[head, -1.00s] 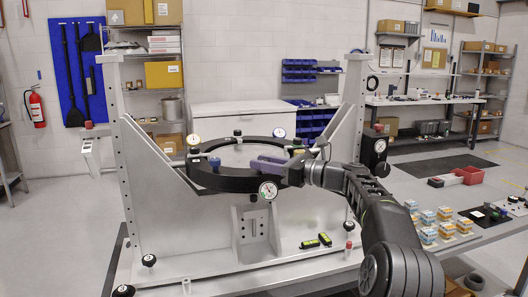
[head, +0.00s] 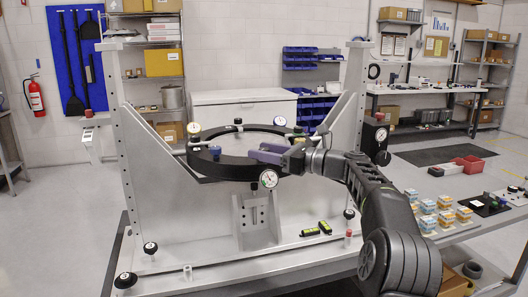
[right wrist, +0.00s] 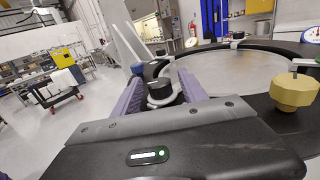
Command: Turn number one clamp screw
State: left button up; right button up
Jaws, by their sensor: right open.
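The round black mirror fixture ring (head: 228,168) lies level on a grey stand, with knobs and dial gauges around its rim. A blue knob (head: 215,152) stands on its front left rim. My right gripper (head: 262,152) reaches in from the right over the front right rim. In the right wrist view its purple fingers (right wrist: 160,82) are open on either side of a knob with a black top and light collar (right wrist: 160,94). I cannot tell whether they touch it. A tan faceted knob (right wrist: 297,92) is at the right there. No screw number is readable. My left gripper is out of view.
A dial gauge (head: 268,179) sits on the ring's front, close below the right gripper. Tall side plates (head: 119,120) flank the ring. Black and yellow-green items (head: 318,229) lie on the base. Small boxed parts (head: 445,218) stand on the table at right.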

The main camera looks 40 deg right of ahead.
jog(key=b+v, duration=0.1)
jog(key=v, duration=0.6)
jog(key=shift+s+d, duration=0.2)
jog(key=shift+s, duration=0.15)
